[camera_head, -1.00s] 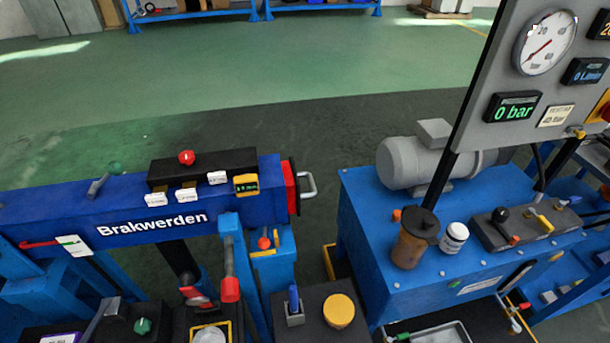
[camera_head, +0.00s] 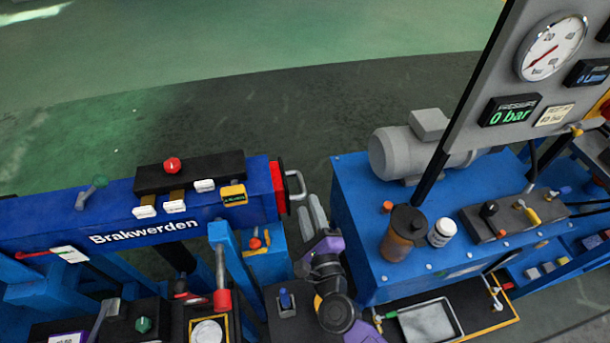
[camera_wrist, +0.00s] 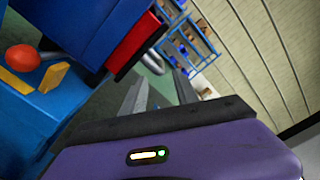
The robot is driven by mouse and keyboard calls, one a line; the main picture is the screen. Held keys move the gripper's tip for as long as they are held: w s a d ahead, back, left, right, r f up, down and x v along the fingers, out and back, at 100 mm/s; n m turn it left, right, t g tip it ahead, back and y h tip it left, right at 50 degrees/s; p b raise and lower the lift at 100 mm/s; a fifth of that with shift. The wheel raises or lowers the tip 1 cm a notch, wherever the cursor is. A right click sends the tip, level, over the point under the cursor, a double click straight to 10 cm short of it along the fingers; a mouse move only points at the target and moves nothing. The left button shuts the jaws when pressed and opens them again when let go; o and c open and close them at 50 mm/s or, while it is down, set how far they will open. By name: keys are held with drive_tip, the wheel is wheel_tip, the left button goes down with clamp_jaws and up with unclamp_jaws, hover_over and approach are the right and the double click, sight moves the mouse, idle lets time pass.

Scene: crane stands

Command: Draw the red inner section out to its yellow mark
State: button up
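The blue boom marked Brakwerden (camera_head: 70,215) lies across the left. The red inner section (camera_head: 278,188) shows only as a short red end at its right, with a dark edge and a metal loop handle (camera_head: 297,185). The red end (camera_wrist: 133,45) and the handle (camera_wrist: 153,63) also show in the wrist view. My gripper (camera_head: 314,212) is just right of and below the handle, apart from it. Its fingers (camera_wrist: 160,92) are spread with an empty gap. No yellow mark on the inner section is visible.
A blue pump bench (camera_head: 350,215) with a grey motor (camera_head: 405,155), a brown bottle (camera_head: 402,235) and a gauge panel (camera_head: 520,110) stands close on the right. A red-tipped lever (camera_head: 221,298) stands below the boom. Green floor lies open behind.

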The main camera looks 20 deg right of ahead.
sight(303, 191)
drive_tip(key=w, duration=0.2)
drive_tip(key=w+d, duration=0.1)
drive_tip(key=w, duration=0.5)
drive_tip(key=shift+d, duration=0.2)
drive_tip(key=shift+c, duration=0.3)
drive_tip(key=c, duration=0.7)
drive_tip(key=shift+r, duration=0.1)
clamp_jaws()
